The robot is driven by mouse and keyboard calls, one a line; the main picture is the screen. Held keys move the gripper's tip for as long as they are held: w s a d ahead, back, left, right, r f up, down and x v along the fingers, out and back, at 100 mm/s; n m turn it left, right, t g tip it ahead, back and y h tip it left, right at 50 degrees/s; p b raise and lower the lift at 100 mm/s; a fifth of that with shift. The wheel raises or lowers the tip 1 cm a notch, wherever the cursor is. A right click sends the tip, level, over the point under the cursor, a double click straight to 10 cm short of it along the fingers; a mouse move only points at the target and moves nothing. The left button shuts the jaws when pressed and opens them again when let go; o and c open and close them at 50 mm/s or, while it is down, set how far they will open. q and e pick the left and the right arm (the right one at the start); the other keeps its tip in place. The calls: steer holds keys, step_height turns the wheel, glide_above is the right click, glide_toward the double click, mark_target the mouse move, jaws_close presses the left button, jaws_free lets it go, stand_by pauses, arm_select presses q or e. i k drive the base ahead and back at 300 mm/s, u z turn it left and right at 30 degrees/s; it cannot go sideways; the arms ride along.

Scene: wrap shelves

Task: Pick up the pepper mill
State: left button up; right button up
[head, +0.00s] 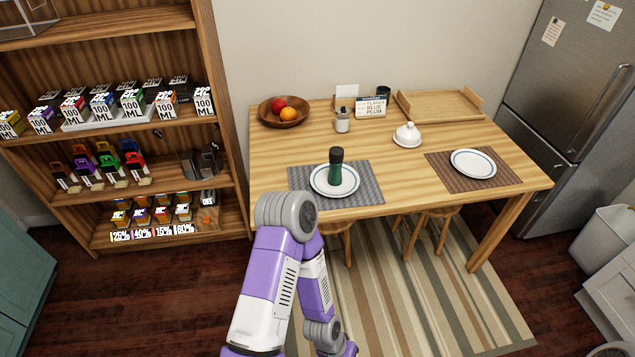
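A dark green, upright cylinder with a black top (336,168) stands on the left plate (336,188) on the table; it looks like the pepper mill, though its details are too small to be sure. A small dark cylinder (383,92) stands at the back of the table, partly hidden by a box. Neither of my grippers shows.
The wooden table (275,165) also holds a fruit bowl (265,112), a blue-labelled box (371,108), a white butter dish (407,135), a wooden tray (440,104) and a second plate (473,163). Stools stand under the front edge. A stocked shelf (222,125) is at left, a fridge (570,80) at right.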

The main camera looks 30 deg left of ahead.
mark_target(335, 177)
steer(key=u, duration=1.35)
